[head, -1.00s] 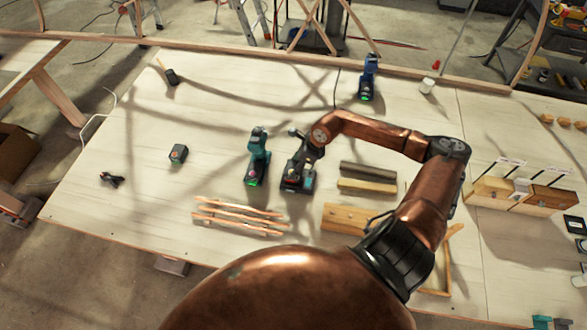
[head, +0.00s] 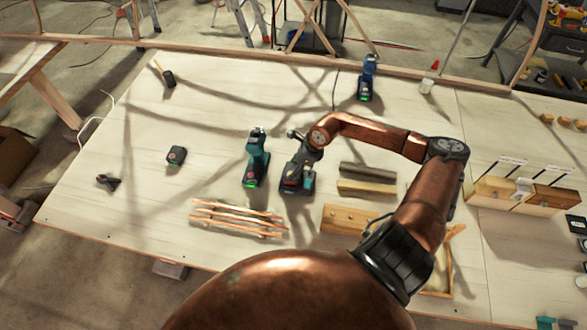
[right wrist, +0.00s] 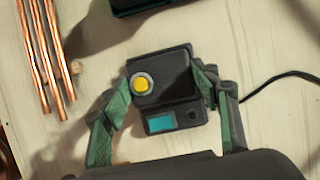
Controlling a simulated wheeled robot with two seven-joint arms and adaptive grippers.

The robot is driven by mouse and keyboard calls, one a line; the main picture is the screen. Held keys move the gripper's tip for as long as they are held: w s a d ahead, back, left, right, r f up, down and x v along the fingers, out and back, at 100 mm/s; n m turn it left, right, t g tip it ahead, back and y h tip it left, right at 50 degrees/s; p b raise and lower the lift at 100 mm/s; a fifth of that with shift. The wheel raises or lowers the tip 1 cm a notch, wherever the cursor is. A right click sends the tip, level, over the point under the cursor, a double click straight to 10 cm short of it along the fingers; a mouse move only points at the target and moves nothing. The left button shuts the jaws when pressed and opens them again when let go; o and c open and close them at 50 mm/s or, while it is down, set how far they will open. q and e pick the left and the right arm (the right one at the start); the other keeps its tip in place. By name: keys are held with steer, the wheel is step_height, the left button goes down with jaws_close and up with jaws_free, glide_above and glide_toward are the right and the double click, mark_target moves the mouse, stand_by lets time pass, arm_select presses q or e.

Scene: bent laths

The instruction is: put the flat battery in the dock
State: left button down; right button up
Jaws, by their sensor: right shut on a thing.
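My right gripper (head: 298,178) is low over the table, just right of the teal drill. In the right wrist view its two green-padded fingers (right wrist: 163,82) are shut on a dark battery (right wrist: 173,66) with a round yellow lamp. The battery lies on or against the dark dock (right wrist: 184,122), which has a cyan screen and a small knob; whether it is fully seated I cannot tell. Another dark battery (head: 176,156) with a reddish spot lies on the table to the left. My left gripper is out of view.
The teal drill (head: 257,158) stands close left of my right gripper. Thin laths (head: 238,217) lie in front, and wooden blocks (head: 366,180) lie to the right. A blue drill (head: 367,80) stands at the back. The table's left middle is mostly clear.

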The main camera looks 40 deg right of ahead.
steer(key=shift+f+b, duration=0.95)
stand_by(1.2)
steer(key=o, duration=1.5)
steer(key=shift+o, duration=0.2)
steer(key=shift+r+p, duration=1.85)
steer(key=shift+r, duration=1.75)
steer(key=shift+f, duration=0.1)
